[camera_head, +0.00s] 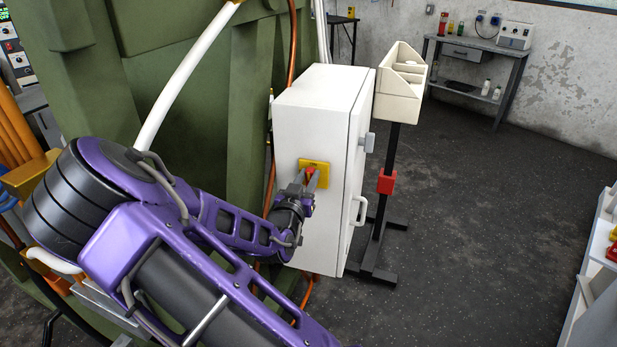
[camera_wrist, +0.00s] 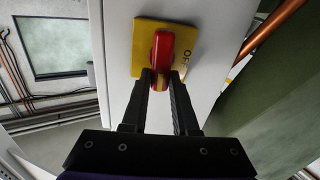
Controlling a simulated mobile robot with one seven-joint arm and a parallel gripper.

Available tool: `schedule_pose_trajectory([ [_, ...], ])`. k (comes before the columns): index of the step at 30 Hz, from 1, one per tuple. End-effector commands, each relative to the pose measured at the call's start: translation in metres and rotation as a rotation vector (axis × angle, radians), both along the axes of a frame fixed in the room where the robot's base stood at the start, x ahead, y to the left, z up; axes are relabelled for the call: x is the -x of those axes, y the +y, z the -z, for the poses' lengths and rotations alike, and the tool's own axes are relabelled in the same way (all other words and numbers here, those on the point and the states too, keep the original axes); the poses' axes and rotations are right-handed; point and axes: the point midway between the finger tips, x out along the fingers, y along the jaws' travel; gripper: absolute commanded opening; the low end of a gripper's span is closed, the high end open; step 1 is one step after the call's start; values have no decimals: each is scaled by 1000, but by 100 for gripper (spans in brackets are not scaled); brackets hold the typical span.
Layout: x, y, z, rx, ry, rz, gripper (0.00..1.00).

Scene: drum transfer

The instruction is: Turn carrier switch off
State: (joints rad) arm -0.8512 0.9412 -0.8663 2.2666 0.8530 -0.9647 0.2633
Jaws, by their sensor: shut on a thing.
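The carrier switch is a red knob (camera_wrist: 162,58) on a yellow plate (camera_wrist: 186,36), mounted on the side of a white cabinet (camera_head: 325,110). In the head view the yellow plate (camera_head: 322,167) shows, with the red knob (camera_head: 311,174) partly hidden by my gripper. My gripper (camera_head: 308,181) reaches the switch from the left side of the picture. In the wrist view the two black fingers (camera_wrist: 162,82) stand on either side of the lower part of the knob and are shut on it. The knob's long side looks roughly upright in the wrist view. Lettering on the plate is partly covered.
A green machine (camera_head: 200,90) stands close on the left behind my arm. A beige bin (camera_head: 402,78) on a black post stands right of the cabinet. A workbench (camera_head: 470,50) is at the back wall. The dark floor (camera_head: 480,210) on the right is clear.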

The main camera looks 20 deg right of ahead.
Motion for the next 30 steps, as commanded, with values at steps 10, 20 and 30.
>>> schedule_pose_trajectory([
  [10,-3,5,-1,206,159,-2,0],
  [20,-6,9,3,455,353,-2,0],
  [30,-9,13,8,712,549,-2,0],
])
